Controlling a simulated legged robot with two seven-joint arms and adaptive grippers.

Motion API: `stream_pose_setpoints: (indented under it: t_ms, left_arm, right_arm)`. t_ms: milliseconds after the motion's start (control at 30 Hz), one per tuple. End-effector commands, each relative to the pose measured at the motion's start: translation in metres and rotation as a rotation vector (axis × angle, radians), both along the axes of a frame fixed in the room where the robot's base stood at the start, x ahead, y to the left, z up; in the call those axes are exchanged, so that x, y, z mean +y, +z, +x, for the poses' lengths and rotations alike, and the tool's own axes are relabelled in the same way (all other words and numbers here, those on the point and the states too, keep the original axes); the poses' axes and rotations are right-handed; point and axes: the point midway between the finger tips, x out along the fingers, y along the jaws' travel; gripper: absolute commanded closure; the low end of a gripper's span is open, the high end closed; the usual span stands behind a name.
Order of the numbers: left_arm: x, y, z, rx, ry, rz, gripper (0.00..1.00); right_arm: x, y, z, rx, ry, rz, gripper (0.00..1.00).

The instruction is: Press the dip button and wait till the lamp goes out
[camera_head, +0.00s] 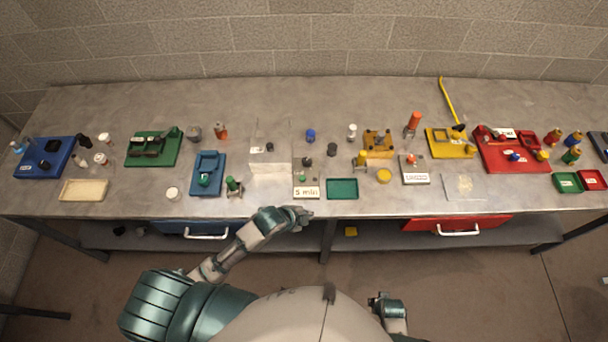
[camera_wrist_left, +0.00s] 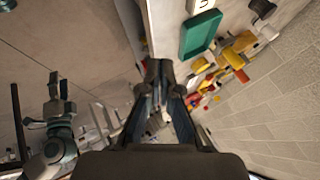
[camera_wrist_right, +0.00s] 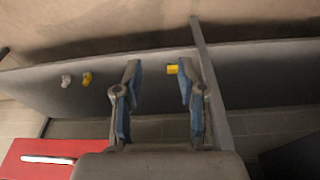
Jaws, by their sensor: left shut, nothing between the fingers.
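A small grey box with a white label reading "5 min" (camera_head: 306,192) stands near the table's front edge, in the middle. A small green part (camera_head: 303,178) and a dark knob (camera_head: 307,161) sit on or right behind it. I cannot tell which part is the dip button or lamp, nor whether a lamp is lit. My left gripper (camera_head: 304,214) is shut and empty, at the table's front edge just below the box; its closed fingers show in the left wrist view (camera_wrist_left: 160,72). My right gripper (camera_wrist_right: 157,78) is open and empty, low in front of the table.
A clear upright block (camera_head: 268,150) stands left of the box, and a green tray (camera_head: 342,189) lies right of it. Blue (camera_head: 205,232) and red (camera_head: 458,225) drawers hang under the table.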

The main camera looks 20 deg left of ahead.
Motion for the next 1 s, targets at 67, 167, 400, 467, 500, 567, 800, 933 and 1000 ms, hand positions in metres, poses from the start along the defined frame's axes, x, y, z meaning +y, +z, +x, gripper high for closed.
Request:
stream_pose_setpoints:
  t_ms: [67,167,400,467,500,567,800,933,1000]
  left_arm:
    - [-0.005,0.006,0.024,-0.099,-0.185,0.089,1.00]
    - [-0.007,0.011,0.051,-0.215,-0.401,0.203,1.00]
    - [0.018,0.025,0.116,-0.459,-0.815,0.507,1.00]
    - [0.028,0.030,0.130,-0.502,-0.886,0.573,1.00]
    - [0.035,0.033,0.139,-0.527,-0.925,0.612,1.00]
    - [0.043,0.038,0.150,-0.558,-0.973,0.663,1.00]
    - [0.061,0.047,0.167,-0.609,-1.054,0.755,1.00]
    - [0.063,0.046,0.168,-0.612,-1.057,0.756,1.00]
    - [0.063,0.046,0.168,-0.611,-1.056,0.755,1.00]
  right_arm:
    - [-0.001,-0.039,-0.016,0.023,0.003,-0.004,0.60]
    - [-0.004,-0.082,-0.041,0.044,0.008,-0.006,0.60]
    - [-0.018,-0.161,-0.120,0.092,0.020,-0.012,0.60]
    - [-0.022,-0.172,-0.137,0.101,0.022,-0.014,0.60]
    - [-0.024,-0.178,-0.148,0.106,0.024,-0.014,0.60]
    - [-0.027,-0.185,-0.162,0.113,0.025,-0.015,0.60]
    - [-0.033,-0.194,-0.188,0.122,0.029,-0.016,0.60]
    - [-0.032,-0.194,-0.188,0.121,0.029,-0.017,0.60]
    - [-0.032,-0.194,-0.188,0.121,0.029,-0.017,0.60]
